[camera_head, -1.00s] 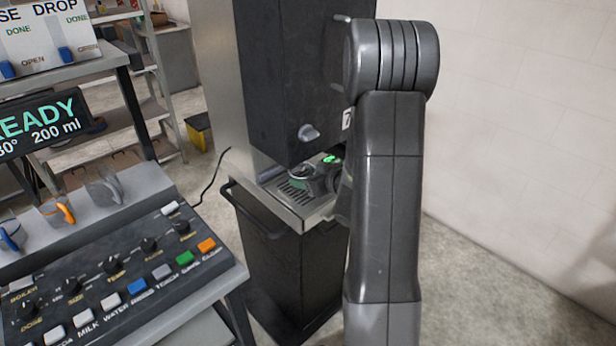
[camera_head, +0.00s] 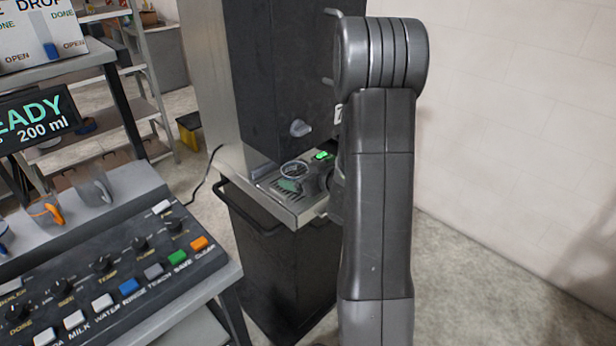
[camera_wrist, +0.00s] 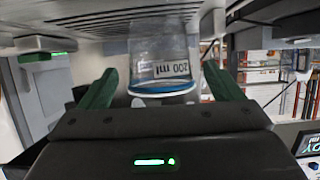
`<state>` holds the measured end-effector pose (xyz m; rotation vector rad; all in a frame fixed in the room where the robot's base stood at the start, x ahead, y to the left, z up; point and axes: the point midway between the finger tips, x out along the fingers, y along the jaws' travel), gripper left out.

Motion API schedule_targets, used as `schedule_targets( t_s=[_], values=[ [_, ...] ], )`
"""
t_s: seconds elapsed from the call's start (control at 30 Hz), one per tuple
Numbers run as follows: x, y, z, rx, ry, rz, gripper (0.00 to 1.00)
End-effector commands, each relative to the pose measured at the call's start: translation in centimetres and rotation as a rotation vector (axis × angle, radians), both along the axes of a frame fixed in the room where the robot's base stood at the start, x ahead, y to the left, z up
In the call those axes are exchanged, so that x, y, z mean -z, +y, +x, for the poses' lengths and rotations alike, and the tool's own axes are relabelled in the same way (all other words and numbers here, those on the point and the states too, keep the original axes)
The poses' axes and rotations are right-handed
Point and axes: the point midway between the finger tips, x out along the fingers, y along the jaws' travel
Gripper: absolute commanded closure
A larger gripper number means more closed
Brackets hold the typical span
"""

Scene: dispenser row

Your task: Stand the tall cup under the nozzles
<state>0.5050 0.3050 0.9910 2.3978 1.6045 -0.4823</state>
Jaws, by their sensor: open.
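The tall cup is a clear cup (camera_wrist: 160,50) with a blue band and a 200 ml label, which appears upside down in the wrist view. In the head view the cup (camera_head: 291,185) stands on the slotted drip tray (camera_head: 305,212), below the dark dispenser body (camera_head: 285,85) and its grey knob (camera_head: 300,129). My gripper (camera_wrist: 160,72) is open, its green fingers on either side of the cup. Whether they touch it I cannot tell. In the head view my gripper (camera_head: 308,178) is beside the cup, partly hidden by my arm. The nozzles cannot be made out clearly.
A control panel (camera_head: 100,275) with knobs and coloured buttons stands at the left front. A display (camera_head: 38,122) and shelves (camera_head: 110,75) are behind it. A black handle (camera_head: 245,208) juts from the dispenser's base. A bare wall is at the right.

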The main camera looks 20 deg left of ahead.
Motion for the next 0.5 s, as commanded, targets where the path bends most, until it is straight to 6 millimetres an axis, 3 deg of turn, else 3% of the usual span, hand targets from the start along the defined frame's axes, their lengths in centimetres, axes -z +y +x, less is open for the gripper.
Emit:
schedule_targets(
  t_s=[0.17,0.5],
  values=[
    [-0.8,-1.9,-0.6,0.004,-0.001,0.001,0.13],
    [-3.5,-7.7,-3.0,0.006,-0.003,0.001,0.13]
  ],
)
